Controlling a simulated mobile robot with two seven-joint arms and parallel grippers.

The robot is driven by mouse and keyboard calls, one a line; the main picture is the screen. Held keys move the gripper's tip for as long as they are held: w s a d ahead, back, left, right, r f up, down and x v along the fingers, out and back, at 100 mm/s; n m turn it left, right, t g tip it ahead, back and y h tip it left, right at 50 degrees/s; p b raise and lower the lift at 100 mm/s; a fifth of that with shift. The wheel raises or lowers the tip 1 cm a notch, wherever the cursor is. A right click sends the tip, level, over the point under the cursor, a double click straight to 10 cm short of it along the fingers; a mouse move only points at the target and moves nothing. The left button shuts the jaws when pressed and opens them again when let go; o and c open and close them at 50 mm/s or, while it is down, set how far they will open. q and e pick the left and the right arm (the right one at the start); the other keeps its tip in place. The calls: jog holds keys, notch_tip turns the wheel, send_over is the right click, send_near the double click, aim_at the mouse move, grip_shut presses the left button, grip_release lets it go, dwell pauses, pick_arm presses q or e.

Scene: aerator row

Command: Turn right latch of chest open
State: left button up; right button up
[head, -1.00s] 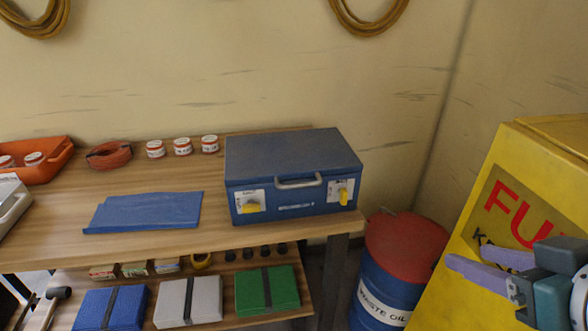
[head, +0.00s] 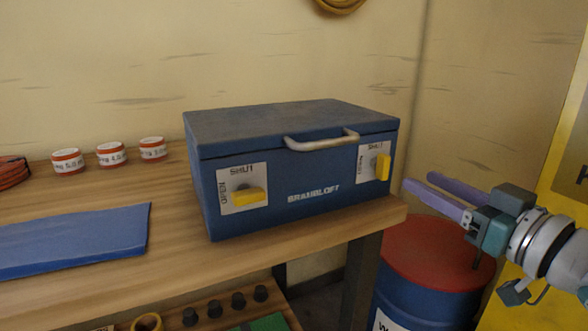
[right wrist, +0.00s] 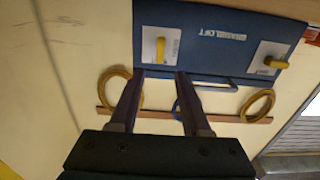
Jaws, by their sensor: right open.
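The blue chest (head: 300,165) stands shut on the wooden bench, with a metal handle (head: 322,141) at its front. Its right latch (head: 382,167) is a yellow knob on a white plate, standing upright toward the word SHUT. The left latch (head: 243,197) has its yellow knob lying sideways. My right gripper (head: 419,183) is open and empty, apart from the chest, just right of the right latch. In the right wrist view, the chest appears upside down; the right latch (right wrist: 160,48) lies just beyond the open fingers (right wrist: 155,76). My left gripper is out of view.
The bench (head: 330,245) ends just right of the chest. A blue drum with a red lid (head: 440,255) stands beside it, below my right gripper. A blue sheet (head: 75,240) and several small jars (head: 111,154) lie left of the chest. A yellow cabinet (head: 560,200) is at the right.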

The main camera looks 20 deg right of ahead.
aim_at(388, 163)
jog(key=w, duration=0.2)
jog(key=w+b, duration=0.1)
jog(key=w, duration=0.4)
jog(key=shift+w+a+b, duration=0.3)
jog(key=shift+w+b, duration=0.05)
jog(key=shift+w, duration=0.4)
grip_shut()
